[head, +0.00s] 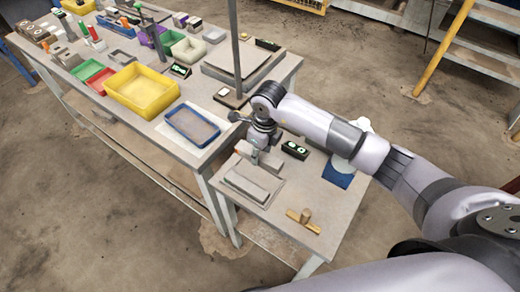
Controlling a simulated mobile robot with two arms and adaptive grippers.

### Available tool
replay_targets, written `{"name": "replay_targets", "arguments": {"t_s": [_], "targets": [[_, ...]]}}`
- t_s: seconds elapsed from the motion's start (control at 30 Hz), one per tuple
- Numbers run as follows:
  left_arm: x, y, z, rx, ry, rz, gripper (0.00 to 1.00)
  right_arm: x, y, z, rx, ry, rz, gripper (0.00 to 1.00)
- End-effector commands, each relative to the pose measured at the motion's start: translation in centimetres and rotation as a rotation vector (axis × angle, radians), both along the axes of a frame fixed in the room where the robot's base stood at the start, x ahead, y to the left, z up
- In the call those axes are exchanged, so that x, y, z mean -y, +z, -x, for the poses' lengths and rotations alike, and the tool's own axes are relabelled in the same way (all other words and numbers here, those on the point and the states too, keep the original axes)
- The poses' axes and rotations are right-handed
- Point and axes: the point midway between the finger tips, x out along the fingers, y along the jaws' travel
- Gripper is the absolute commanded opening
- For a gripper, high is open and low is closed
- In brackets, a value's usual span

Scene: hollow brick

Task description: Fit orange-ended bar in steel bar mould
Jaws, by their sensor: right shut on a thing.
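My right gripper (259,146) points down over the near table and is shut on a small, narrow piece (254,157), which looks like the bar. The piece is mostly hidden by the gripper, and I cannot make out an orange end on it. A grey rectangular mould-like tray (236,195) lies on the table just below and in front of the gripper in the picture. A light grey block (272,161) is beside the gripper, behind the tray. I cannot tell whether the held piece touches either one. My left gripper is not in view.
A wooden tool with a knob (304,216) lies near the table's front edge. A dark box with two round lights (295,150) and a blue item (340,172) are to the right. A yellow bin (142,90) and a blue-rimmed tray (193,125) stand on the long table.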

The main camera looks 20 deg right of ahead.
Motion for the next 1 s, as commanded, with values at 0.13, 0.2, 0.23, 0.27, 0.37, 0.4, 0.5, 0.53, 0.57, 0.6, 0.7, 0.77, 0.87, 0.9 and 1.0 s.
{"name": "replay_targets", "arguments": {"t_s": [0.13, 0.2, 0.23, 0.27, 0.37, 0.4, 0.5, 0.53, 0.57, 0.6, 0.7, 0.77, 0.87, 0.9, 1.0], "targets": [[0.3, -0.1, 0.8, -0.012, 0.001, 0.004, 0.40, 0.1, -0.5, 0.0, 0.003, -0.041, 0.000, 0.00], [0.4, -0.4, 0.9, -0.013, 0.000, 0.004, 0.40, 0.1, -0.7, -0.1, 0.003, -0.041, 0.000, 0.00], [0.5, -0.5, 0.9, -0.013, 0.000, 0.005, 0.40, 0.1, -0.9, 0.0, 0.002, -0.040, 0.001, 0.00], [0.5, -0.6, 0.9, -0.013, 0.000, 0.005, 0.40, 0.1, -1.1, 0.0, 0.002, -0.040, 0.001, 0.00], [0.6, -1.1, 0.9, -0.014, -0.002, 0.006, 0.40, 0.1, -1.8, 0.0, 0.002, -0.039, 0.001, 0.00], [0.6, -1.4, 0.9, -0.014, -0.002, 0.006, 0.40, 0.1, -2.1, 0.0, 0.001, -0.039, 0.001, 0.00], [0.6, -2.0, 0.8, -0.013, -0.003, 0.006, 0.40, 0.1, -3.1, 0.0, 0.002, -0.038, 0.000, 0.00], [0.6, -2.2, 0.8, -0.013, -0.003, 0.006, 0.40, 0.1, -3.4, 0.0, 0.002, -0.037, 0.000, 0.00], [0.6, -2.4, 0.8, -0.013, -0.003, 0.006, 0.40, 0.1, -3.7, 0.0, 0.002, -0.037, 0.000, 0.00], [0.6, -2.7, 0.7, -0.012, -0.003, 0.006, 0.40, 0.1, -4.1, 0.0, 0.001, -0.036, -0.001, 0.00], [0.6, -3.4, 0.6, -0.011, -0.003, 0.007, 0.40, 0.0, -5.1, 0.0, 0.003, -0.036, 0.000, 0.00], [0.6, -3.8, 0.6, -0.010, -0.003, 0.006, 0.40, 0.0, -5.7, 0.0, 0.003, -0.036, 0.000, 0.00], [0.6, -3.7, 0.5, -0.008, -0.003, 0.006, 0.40, 0.1, -5.7, -0.1, 0.003, -0.036, 0.000, 0.00], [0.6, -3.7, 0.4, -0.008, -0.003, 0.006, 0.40, 0.1, -5.7, -0.1, 0.003, -0.036, 0.000, 0.00], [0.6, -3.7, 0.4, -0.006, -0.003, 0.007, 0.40, 0.1, -5.7, -0.1, 0.003, -0.036, 0.000, 0.00]]}}
